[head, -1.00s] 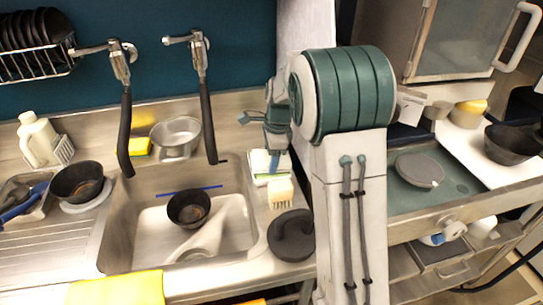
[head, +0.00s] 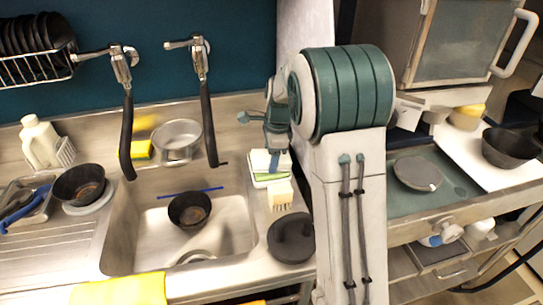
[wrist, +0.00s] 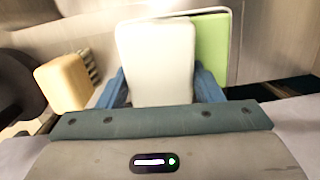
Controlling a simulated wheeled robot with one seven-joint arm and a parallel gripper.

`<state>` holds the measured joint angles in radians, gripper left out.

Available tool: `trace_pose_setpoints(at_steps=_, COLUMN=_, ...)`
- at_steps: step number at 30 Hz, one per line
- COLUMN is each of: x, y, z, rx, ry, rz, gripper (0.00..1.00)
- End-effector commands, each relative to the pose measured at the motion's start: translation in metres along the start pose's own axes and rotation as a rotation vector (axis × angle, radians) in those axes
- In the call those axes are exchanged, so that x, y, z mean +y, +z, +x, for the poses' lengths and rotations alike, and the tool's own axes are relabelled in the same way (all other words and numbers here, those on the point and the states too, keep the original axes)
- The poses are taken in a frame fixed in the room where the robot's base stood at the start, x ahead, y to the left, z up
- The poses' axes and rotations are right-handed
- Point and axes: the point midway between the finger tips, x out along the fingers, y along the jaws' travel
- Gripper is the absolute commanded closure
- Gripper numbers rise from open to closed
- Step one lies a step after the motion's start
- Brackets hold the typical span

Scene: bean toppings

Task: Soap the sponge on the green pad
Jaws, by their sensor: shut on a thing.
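The white sponge (wrist: 157,62) is between the blue fingers of my gripper (wrist: 162,90) in the wrist view, one finger on each side. My gripper is shut on it. The green pad (wrist: 212,48) shows behind and to the right of the sponge; the sponge hides much of it. In the head view the sponge (head: 260,160) is over the pad (head: 268,184), beside the sink's right edge, with my gripper (head: 274,160) on it. I cannot tell whether the sponge touches the pad.
A brush (head: 280,195) and a dark round lid (head: 291,236) stand close in front of the pad. The sink (head: 225,215) to the left holds a black bowl (head: 189,209). A white bottle (head: 40,142) and a yellow sponge (head: 141,150) stand farther left.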

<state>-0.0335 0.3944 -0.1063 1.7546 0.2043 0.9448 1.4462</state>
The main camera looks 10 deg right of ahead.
Motion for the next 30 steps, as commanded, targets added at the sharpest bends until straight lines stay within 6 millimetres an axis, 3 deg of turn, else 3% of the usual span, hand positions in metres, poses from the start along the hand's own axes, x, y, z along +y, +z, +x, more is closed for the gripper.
trace_pose_setpoints(at_steps=18, x=-0.004, y=0.007, z=-0.054, rx=0.0, ry=-0.004, rz=-0.001, gripper=0.59)
trace_pose_setpoints(at_steps=30, x=-0.004, y=0.007, z=-0.054, rx=0.0, ry=-0.003, rz=-0.001, gripper=0.59)
